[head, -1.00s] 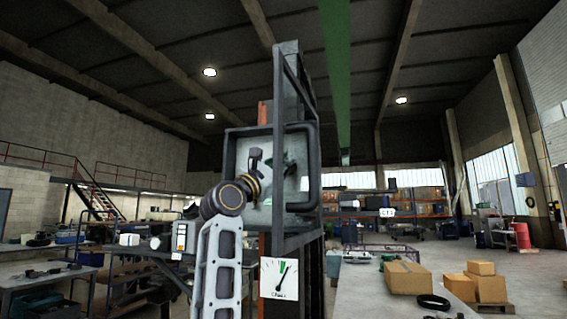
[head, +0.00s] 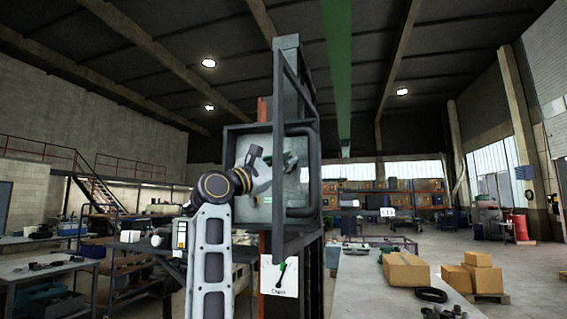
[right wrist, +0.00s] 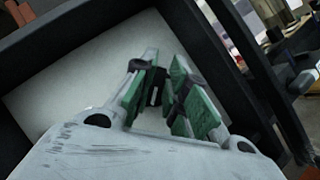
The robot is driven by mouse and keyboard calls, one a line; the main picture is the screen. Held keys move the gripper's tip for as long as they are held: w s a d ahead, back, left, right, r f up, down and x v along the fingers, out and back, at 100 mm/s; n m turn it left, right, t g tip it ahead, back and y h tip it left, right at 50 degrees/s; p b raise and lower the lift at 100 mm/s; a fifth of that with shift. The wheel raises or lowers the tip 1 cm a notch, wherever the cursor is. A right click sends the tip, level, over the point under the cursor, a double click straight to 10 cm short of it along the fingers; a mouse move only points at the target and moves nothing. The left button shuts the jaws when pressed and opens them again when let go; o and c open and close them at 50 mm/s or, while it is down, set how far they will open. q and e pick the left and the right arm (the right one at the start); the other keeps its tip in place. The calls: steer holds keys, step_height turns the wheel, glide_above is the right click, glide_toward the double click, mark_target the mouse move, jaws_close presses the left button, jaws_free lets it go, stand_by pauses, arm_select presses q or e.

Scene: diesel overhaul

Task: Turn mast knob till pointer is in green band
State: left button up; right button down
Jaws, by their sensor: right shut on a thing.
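The mast (head: 289,44) is a tall dark frame with an open-fronted dark box (head: 302,211) on it. My right gripper (head: 291,160) reaches into this box and is small in the head view. In the right wrist view its green-padded fingers (right wrist: 172,103) are shut on a small dark part, apparently the knob (right wrist: 156,88), mostly hidden between them. Below the box is a white gauge card (head: 270,286) with a dark pointer (head: 281,274) tilted up and slightly right. My left gripper is not in view.
The dark box rim (right wrist: 236,70) surrounds the gripper closely in the right wrist view. A bench (head: 355,292) with a cardboard box (head: 405,271) and a black ring (head: 431,295) stands at the right. Loaded workbenches stand at the left.

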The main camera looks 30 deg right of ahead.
steer(key=shift+m+g+y+p, duration=0.45)
steer(key=shift+m+g, duration=0.2)
steer(key=shift+m, duration=0.6)
steer(key=shift+m+g+y+p, duration=0.45)
steer(key=shift+m+g, duration=0.2)
steer(key=shift+m, duration=0.6)
steer(key=shift+m+y, duration=0.6)
steer(key=shift+m, duration=0.2)
steer(key=c, duration=1.3)
jaws_free()
steer(key=shift+a, duration=0.1)
steer(key=shift+s+a+b, duration=0.55)
steer(key=shift+s+a, duration=0.7)
steer(key=shift+a, duration=0.15)
